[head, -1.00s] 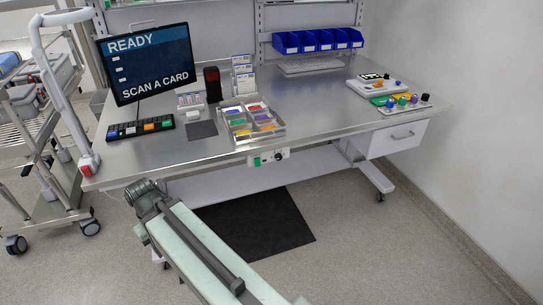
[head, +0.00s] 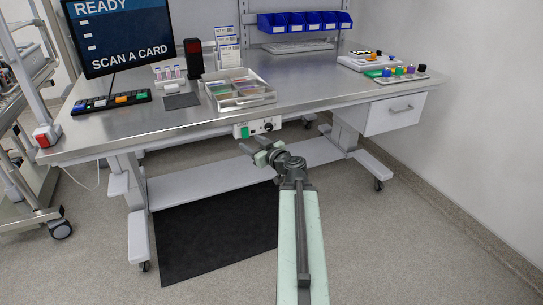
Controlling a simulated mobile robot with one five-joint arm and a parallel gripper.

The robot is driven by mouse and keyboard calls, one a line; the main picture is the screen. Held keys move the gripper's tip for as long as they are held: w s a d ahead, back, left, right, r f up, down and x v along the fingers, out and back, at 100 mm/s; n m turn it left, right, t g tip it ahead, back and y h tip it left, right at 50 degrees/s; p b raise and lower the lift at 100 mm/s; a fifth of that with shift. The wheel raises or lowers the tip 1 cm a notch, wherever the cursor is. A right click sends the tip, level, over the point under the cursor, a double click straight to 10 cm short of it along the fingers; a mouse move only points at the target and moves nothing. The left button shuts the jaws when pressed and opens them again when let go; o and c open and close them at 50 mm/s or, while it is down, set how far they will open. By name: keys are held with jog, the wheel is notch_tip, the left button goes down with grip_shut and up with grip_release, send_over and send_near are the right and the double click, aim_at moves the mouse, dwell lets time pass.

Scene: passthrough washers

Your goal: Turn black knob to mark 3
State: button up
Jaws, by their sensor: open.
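The black knob (head: 268,126) is on the right part of a small white control box (head: 257,128) under the table's front edge. Its scale marks are too small to read, so I cannot tell which mark it points to. My gripper (head: 253,147) is just below the box in the picture, a little left of the knob. Its jaws are open and empty, apart from the knob. The arm reaches up to it from the bottom of the view.
A green button (head: 244,132) sits left of the knob on the same box. Above it, a tray (head: 240,98) stands near the table edge (head: 180,135). A white drawer (head: 393,114) hangs at right. The floor is open around the dark mat (head: 215,240).

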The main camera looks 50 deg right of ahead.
aim_at(270, 128)
jog(key=s+d+m+h+b, duration=0.1)
jog(key=s+d+m+h, duration=0.1)
jog(key=s+d+h, duration=0.5)
jog(key=w+d+y, duration=0.1)
jog(key=w, duration=0.1)
jog(key=w+d+y, duration=0.1)
jog(key=w+d, duration=0.1)
jog(key=w, duration=0.1)
jog(key=w+d, duration=0.1)
jog(key=w, duration=0.2)
jog(key=shift+w+d+y, duration=0.15)
jog(key=shift+d+y, duration=0.15)
jog(key=shift+y, duration=0.1)
grip_shut()
